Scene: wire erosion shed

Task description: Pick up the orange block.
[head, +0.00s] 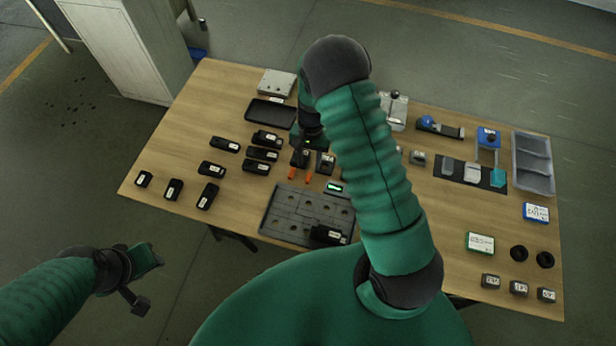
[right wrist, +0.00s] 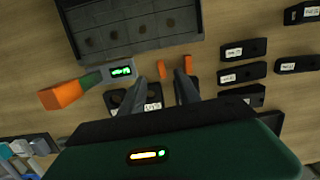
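A dark grey tray (head: 283,214) lies near the front edge. Several black labelled modules (head: 262,154) lie left of the right gripper. A grey divided bin (head: 533,163) and blue items stand at right. A white cabinet (head: 130,45) stands behind the table's left side.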

